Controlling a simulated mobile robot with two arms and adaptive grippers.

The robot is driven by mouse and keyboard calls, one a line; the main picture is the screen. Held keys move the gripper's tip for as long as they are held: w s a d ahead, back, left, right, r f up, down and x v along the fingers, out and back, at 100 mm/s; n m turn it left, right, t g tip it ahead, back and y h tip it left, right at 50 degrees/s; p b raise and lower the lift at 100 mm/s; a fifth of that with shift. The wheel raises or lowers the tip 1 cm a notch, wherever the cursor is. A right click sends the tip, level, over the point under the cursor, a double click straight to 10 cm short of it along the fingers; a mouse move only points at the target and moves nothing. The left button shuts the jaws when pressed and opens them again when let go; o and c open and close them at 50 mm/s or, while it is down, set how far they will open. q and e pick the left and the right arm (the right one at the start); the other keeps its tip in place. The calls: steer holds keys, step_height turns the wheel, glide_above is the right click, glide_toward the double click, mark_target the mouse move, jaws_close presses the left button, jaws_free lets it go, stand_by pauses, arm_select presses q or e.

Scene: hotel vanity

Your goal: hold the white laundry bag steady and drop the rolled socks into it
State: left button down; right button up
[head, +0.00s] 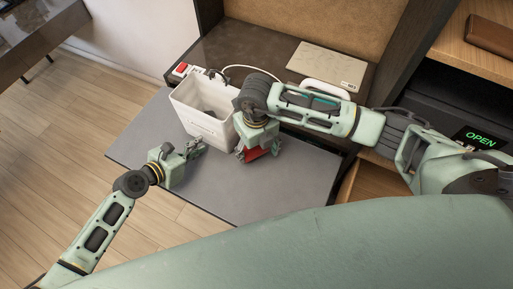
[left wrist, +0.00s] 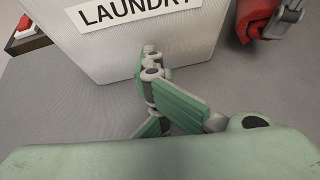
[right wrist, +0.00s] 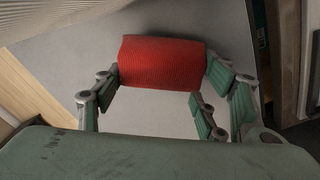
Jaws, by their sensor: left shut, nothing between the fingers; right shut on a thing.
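The white laundry bag (head: 204,117) stands open at the top on the grey surface. Its LAUNDRY label shows in the left wrist view (left wrist: 140,8). My left gripper (head: 195,149) is shut and empty, low in front of the bag; in the left wrist view (left wrist: 150,62) its tips are close to the bag's front, and I cannot tell if they touch. My right gripper (head: 250,152) is shut on the red ribbed rolled socks (right wrist: 162,62), just right of the bag and outside it. The socks also show below the right gripper in the head view (head: 256,153).
The grey surface (head: 270,190) is clear in front and to the right. Behind the bag, a dark shelf (head: 235,50) holds a red-switched power strip (head: 181,69), a cable and a flat beige folder (head: 327,64). A safe reading OPEN (head: 481,136) is at right.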

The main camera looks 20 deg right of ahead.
arm_select(q)
steer(key=shift+s+f, duration=0.15)
steer(key=shift+s, duration=0.1)
steer(key=c, duration=2.3)
jaws_free()
steer(key=o, duration=0.6)
steer(key=shift+w+d+f, duration=0.1)
steer(key=shift+d+f, duration=0.05)
steer(key=shift+d, duration=0.1)
steer(key=o, duration=0.7)
steer(key=shift+o, duration=0.8)
steer(key=shift+r, duration=0.2)
